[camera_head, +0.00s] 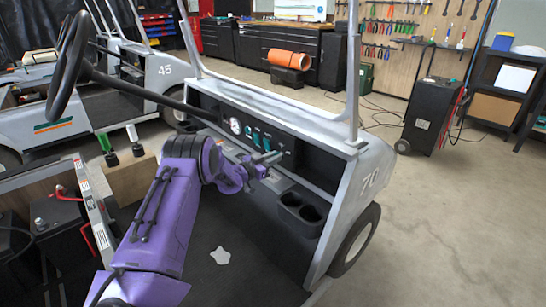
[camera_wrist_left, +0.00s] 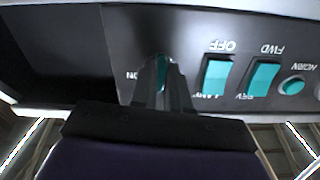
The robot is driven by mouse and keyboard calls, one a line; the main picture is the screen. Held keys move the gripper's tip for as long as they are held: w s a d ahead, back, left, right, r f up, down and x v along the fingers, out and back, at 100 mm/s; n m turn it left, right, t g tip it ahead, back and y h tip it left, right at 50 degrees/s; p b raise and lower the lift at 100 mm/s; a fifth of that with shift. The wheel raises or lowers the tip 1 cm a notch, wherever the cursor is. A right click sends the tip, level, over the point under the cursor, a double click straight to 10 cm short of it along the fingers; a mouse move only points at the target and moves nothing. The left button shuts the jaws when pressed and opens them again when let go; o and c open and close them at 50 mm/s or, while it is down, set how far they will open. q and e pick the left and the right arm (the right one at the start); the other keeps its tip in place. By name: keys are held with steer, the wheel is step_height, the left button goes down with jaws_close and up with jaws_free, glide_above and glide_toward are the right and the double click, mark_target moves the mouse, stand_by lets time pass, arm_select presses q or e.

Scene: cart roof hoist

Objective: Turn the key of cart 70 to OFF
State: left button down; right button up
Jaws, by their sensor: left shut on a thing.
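Cart 70 (camera_head: 345,215) stands in front of me, with its number on the grey side panel. Its black dash carries a round gauge and several teal switches (camera_head: 258,138). My left gripper (camera_head: 274,159) is at the dash, right of these switches. In the left wrist view, its two dark fingers (camera_wrist_left: 163,83) are shut on the small teal key (camera_wrist_left: 161,68), which shows as a narrow upright strip between them. An upside-down ON label (camera_wrist_left: 132,76) is beside the key; the fingers hide the rest of its surround. My right gripper is not in view.
The upside-down wrist view shows teal rocker switches (camera_wrist_left: 216,74) and a round horn button (camera_wrist_left: 292,86) close right of the fingers. The steering wheel (camera_head: 68,68) and cup holders (camera_head: 302,208) flank my arm. Cart 45 (camera_head: 160,75) stands behind left. Open floor lies right.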

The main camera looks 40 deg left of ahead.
arm_select(q)
steer(key=shift+n, duration=0.8)
steer(key=c, duration=1.2)
jaws_free()
steer(key=s+p, duration=0.1)
steer(key=s, duration=0.9)
steer(key=shift+s+a, duration=0.2)
steer(key=shift+a, duration=0.2)
